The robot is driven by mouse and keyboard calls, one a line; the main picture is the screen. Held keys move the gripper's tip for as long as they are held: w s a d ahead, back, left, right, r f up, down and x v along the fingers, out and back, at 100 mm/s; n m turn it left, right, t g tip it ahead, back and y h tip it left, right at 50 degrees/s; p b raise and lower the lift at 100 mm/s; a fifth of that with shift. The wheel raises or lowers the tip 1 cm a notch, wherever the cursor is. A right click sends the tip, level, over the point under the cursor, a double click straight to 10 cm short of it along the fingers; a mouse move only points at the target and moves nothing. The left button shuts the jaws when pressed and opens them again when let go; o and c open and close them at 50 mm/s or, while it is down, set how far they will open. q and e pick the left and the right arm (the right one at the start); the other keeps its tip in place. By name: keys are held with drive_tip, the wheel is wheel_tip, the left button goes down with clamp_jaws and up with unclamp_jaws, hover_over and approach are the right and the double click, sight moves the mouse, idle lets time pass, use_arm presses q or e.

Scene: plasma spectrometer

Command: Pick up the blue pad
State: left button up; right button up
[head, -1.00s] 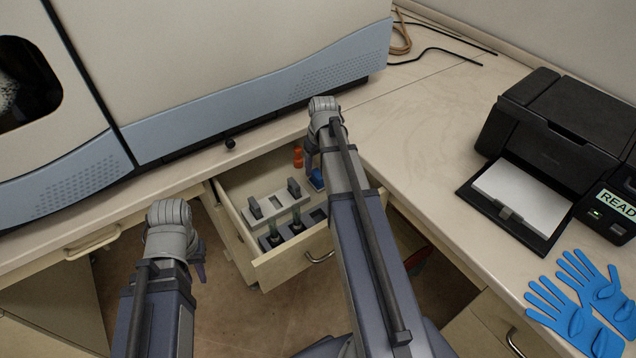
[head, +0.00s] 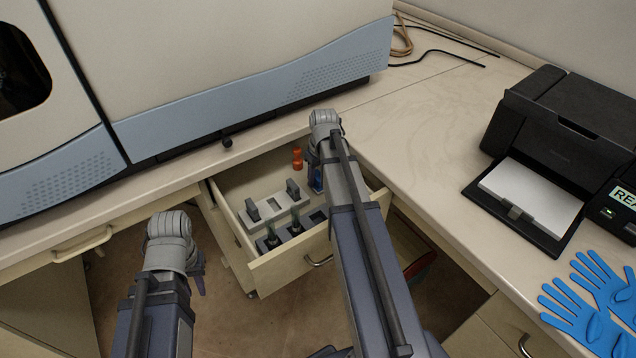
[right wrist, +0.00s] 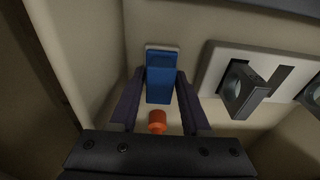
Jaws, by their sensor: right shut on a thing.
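The blue pad (right wrist: 160,80) shows in the right wrist view between the two fingers of my right gripper (right wrist: 161,88), which is shut on it. A pale edge shows at the pad's far end. In the head view a small part of the blue pad (head: 317,178) shows beside my right gripper (head: 318,172), over the right side of the open drawer (head: 290,258); my right arm hides most of it. My left gripper (head: 199,272) is left of the drawer, away from the pad; its fingers are too small and dark to read.
In the drawer, a grey rack (head: 273,205) with dark clips and vials stands left of the pad. An orange object (head: 297,158) is at the drawer's back. A printer (head: 560,140) and blue gloves (head: 590,300) lie on the right counter. The middle counter is clear.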

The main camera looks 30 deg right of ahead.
sight(318, 175)
clamp_jaws()
drive_tip(key=shift+r, duration=0.1)
wheel_tip(318, 175, up, 10)
drive_tip(key=p, duration=1)
drive_tip(key=shift+o, duration=1.5)
unclamp_jaws()
drive_tip(key=c, duration=0.6)
